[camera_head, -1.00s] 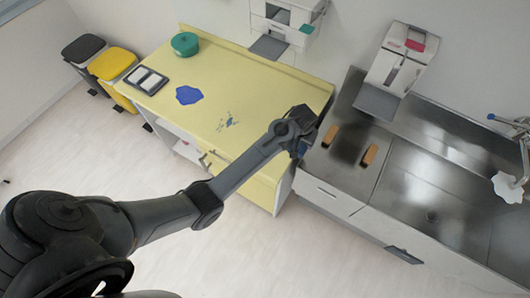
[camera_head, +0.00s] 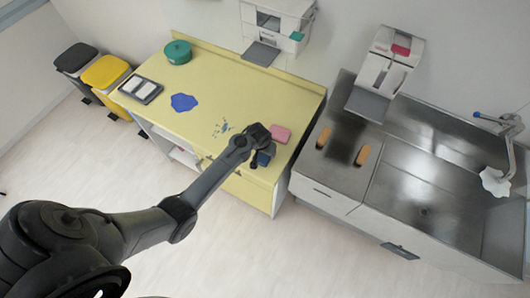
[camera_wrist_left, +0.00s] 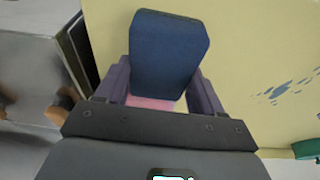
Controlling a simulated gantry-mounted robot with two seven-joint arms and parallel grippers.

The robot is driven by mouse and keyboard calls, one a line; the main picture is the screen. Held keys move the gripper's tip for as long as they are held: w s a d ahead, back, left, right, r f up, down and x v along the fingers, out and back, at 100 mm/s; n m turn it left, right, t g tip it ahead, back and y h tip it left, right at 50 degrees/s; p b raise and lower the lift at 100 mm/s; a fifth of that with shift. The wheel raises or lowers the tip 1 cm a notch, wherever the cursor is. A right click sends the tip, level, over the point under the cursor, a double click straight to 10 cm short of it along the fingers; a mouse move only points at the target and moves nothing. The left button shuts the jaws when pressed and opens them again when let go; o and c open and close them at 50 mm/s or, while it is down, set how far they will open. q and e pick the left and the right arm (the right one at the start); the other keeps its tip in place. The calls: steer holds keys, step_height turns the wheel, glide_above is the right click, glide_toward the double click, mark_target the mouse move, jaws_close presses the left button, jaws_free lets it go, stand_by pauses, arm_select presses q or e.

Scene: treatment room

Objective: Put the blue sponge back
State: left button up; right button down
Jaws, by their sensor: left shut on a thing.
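The blue sponge (camera_wrist_left: 168,50) is between the two fingers of my left gripper (camera_wrist_left: 161,84), which is shut on it. In the head view the left gripper (camera_head: 258,146) is over the front right part of the yellow counter (camera_head: 228,95), with the blue sponge (camera_head: 264,158) below the wrist. A pink sponge (camera_head: 281,133) is on the counter just beyond the gripper. In the wrist view part of the pink sponge (camera_wrist_left: 152,104) shows behind the blue one. My right gripper is not in view.
Blue-grey spots (camera_head: 221,127) and a blue cloth-like patch (camera_head: 184,102) lie on the counter. A green round container (camera_head: 178,52) and a dark tray (camera_head: 141,89) are farther left.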

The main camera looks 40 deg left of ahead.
arm_select(q)
steer(key=shift+f, duration=1)
steer(key=shift+f, duration=0.15)
steer(key=o, duration=1.3)
